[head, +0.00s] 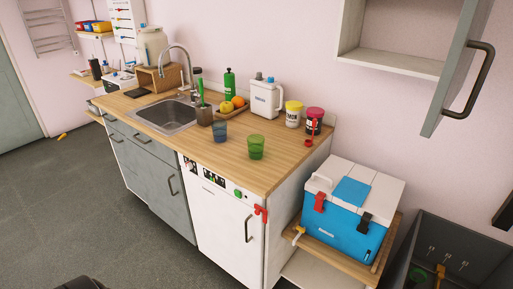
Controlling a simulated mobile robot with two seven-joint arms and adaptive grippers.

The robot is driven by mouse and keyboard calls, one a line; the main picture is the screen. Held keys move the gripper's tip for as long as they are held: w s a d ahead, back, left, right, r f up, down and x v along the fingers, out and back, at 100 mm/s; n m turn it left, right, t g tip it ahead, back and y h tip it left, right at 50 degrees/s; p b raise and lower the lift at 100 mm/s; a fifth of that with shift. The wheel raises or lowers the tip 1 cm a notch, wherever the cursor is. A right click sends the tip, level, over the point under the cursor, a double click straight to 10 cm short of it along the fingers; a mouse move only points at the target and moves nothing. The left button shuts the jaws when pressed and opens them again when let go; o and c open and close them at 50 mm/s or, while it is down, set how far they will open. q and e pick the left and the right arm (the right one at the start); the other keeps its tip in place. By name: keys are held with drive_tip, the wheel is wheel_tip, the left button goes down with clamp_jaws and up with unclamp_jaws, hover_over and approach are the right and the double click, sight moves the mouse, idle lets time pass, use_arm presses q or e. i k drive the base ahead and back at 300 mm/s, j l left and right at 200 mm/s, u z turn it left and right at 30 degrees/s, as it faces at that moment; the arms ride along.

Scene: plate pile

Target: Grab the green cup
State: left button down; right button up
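The green cup (257,147) is a see-through tumbler standing upright on the wooden counter (285,165), close to its front edge. A blue see-through cup (220,130) stands to its left, apart from it. Neither of my grippers can be made out in the head view. A dark rounded shape (78,284) is cut off by the bottom edge at the left, and I cannot tell what it is.
Behind the cups are a brown holder (205,115), a fruit tray (232,109), a white jug (265,97) and two lidded jars (293,113). A sink (165,115) lies left. A blue cooler (350,205) stands right. An open cabinet door (458,65) juts out above.

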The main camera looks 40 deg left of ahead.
sight(256, 148)
drive_tip(key=i+l+u, duration=0.15)
drive_tip(key=i+u, duration=0.2)
drive_tip(key=i, duration=0.2)
drive_tip(key=i+l+u, duration=0.35)
drive_tip(key=i, duration=0.15)
drive_tip(key=j, duration=0.1)
